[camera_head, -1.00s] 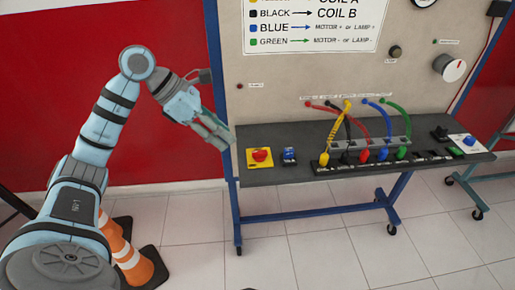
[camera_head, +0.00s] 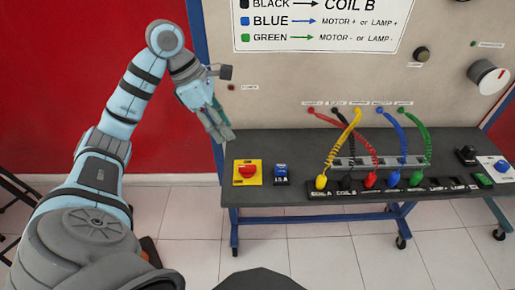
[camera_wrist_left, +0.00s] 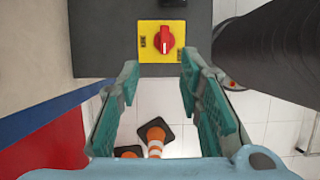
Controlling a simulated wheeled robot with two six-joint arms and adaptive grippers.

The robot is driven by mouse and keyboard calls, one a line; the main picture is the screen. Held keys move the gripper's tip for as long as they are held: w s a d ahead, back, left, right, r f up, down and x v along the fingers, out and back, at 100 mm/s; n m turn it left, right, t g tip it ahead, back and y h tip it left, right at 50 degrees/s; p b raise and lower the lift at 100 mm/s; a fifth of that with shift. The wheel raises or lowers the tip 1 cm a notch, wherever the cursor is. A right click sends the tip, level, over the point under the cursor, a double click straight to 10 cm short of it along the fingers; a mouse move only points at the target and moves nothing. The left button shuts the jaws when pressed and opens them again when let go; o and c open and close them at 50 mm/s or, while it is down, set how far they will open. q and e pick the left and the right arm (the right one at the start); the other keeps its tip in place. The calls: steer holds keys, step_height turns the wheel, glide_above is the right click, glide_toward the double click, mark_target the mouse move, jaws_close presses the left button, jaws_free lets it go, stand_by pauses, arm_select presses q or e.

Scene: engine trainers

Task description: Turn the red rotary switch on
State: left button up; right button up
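The red rotary switch (camera_head: 247,171) sits on a yellow plate at the left end of the grey bench top. In the left wrist view the red knob (camera_wrist_left: 165,40) shows near the top centre, with its white line running roughly up and down the picture. My left gripper (camera_head: 228,138) is above and slightly left of the switch, apart from it. In the left wrist view its two teal fingers (camera_wrist_left: 158,78) are spread with nothing between them; the switch lies beyond their tips. My right gripper is not in view.
A blue switch (camera_head: 281,174) sits just right of the red one. Coiled coloured cables (camera_head: 340,140) plug into the bench farther right. The upright panel (camera_head: 290,82) rises behind the bench. Orange cones (camera_wrist_left: 155,138) stand on the floor below.

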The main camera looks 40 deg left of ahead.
arm_select(q)
steer(key=b, duration=0.5)
glide_above(247, 166)
steer(key=s+a, duration=0.2)
steer(key=s, duration=0.1)
steer(key=f, duration=0.7)
steer(key=shift+w+a+f, duration=0.1)
steer(key=shift+w+f, duration=0.15)
steer(key=b+x, duration=0.1)
steer(key=x, duration=0.1)
steer(key=w+x, duration=0.1)
steer(key=x, duration=0.2)
steer(key=shift+w+f+b, duration=0.1)
steer(key=shift+f+b, duration=0.1)
steer(key=shift+b, duration=0.2)
steer(key=shift+w+f, duration=0.1)
steer(key=shift+f, duration=0.15)
steer(key=shift+s+r, duration=0.15)
steer(key=shift+s, duration=0.1)
jaws_close()
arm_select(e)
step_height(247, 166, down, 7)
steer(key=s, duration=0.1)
